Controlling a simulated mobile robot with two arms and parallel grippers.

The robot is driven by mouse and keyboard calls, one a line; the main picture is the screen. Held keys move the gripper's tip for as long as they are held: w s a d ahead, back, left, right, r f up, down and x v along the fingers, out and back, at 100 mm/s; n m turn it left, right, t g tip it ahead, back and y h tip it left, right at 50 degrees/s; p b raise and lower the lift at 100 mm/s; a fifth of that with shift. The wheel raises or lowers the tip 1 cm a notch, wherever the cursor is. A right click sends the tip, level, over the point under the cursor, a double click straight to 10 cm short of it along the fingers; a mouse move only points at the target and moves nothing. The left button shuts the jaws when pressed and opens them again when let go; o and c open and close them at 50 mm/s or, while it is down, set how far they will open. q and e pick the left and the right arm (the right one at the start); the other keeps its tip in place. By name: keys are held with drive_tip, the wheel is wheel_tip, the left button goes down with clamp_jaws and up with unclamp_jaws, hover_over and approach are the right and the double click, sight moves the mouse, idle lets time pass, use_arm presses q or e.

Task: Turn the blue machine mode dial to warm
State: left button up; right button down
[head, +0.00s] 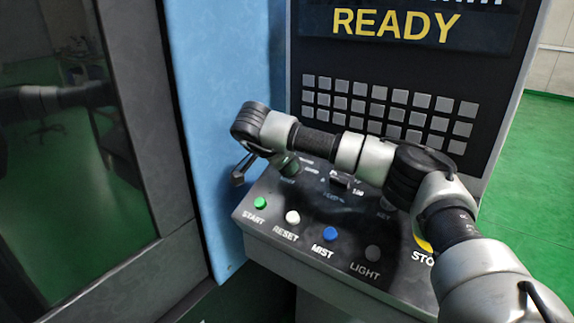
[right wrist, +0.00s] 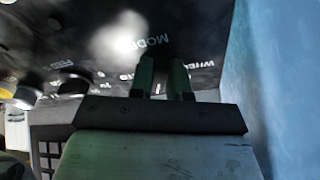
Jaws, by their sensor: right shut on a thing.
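The mode dial belongs to the sloped black control panel (head: 300,225) of the blue machine (head: 215,120). In the right wrist view the MODE label (right wrist: 142,45) shows just beyond my right gripper (right wrist: 163,82). Its two green fingers straddle the spot below that label and are shut on the dial, which they hide. In the head view my right gripper (head: 287,165) points down at the panel's upper left, largely covered by my own arm. The dial's pointer and present setting cannot be read. My left gripper is not in view.
The panel's front row has a green START button (head: 260,203), a white RESET (head: 293,217), a blue MIST (head: 330,233) and a grey LIGHT (head: 372,252). A black knob (head: 340,181) sits right of my gripper. A keypad (head: 385,105) and READY screen (head: 400,25) stand behind.

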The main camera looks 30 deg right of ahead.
drive_tip(key=shift+r, duration=0.1)
idle(0.3)
drive_tip(key=c, duration=1.1)
unclamp_jaws()
drive_tip(key=v, duration=1)
drive_tip(key=shift+a+r+b, duration=0.25)
drive_tip(key=shift+r+b, duration=0.05)
drive_tip(key=shift+r, duration=0.05)
